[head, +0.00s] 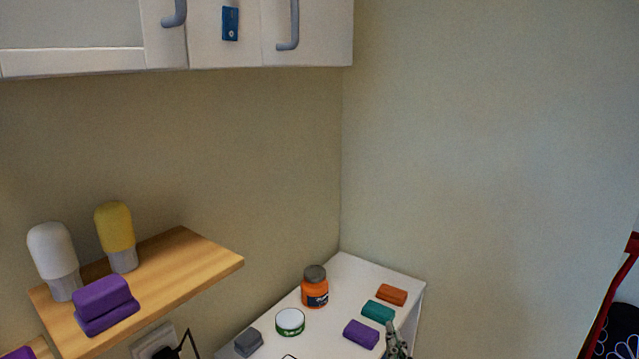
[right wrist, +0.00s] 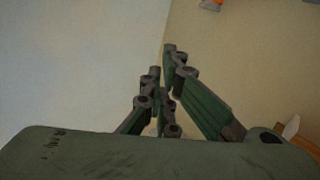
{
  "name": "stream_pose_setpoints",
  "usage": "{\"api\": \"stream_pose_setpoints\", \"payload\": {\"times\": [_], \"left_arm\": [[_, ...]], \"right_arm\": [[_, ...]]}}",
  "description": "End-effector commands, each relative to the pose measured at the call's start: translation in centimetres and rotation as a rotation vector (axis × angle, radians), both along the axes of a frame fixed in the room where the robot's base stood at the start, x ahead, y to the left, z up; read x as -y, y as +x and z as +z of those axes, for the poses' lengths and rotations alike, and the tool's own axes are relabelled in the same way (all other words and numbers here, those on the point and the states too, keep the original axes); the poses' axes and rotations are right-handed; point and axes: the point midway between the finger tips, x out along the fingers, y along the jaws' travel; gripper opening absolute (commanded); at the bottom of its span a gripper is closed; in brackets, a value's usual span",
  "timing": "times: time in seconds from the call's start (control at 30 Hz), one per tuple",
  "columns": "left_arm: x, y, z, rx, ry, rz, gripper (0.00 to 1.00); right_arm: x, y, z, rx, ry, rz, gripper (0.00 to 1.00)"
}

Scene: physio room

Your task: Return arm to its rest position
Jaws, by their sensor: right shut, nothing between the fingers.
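My right gripper (head: 396,342) shows at the bottom edge of the head view, in front of the right side of the white surface. In the right wrist view the fingers of my right gripper (right wrist: 165,88) come together and hold nothing. The rest of my right arm is out of the head view. My left gripper is in neither view.
A white surface (head: 345,272) holds an orange jar (head: 315,292), a round tin (head: 290,322), and orange (head: 392,295), teal (head: 378,312), purple (head: 361,334) and grey (head: 248,342) blocks. A wooden shelf (head: 195,262) and white cabinets (head: 230,55) are left.

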Motion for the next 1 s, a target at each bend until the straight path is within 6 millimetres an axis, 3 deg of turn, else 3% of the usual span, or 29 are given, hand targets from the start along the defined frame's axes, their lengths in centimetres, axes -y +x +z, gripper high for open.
{"api": "stream_pose_setpoints", "payload": {"times": [0.03,0.1,0.2,0.3,0.5,0.73,1.0], "left_arm": [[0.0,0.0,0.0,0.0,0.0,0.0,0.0],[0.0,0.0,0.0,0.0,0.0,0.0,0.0],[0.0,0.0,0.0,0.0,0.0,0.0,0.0],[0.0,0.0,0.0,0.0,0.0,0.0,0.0],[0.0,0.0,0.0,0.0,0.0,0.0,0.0],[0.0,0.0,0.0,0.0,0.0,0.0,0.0],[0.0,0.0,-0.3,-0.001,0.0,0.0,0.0]], "right_arm": [[2.0,-1.8,-3.1,-0.124,0.013,-0.061,0.0],[4.2,-4.7,-7.1,-0.299,0.011,-0.122,0.0],[6.1,-9.5,-12.0,-0.537,-0.001,-0.158,0.0],[6.9,-14.0,-15.3,-0.727,-0.014,-0.151,0.0],[6.9,-21.7,-18.8,-1.003,-0.038,-0.085,0.0],[6.3,-29.6,-20.5,-1.248,-0.059,0.032,0.0],[6.0,-27.7,-28.0,-1.265,-0.064,0.029,0.0]]}}
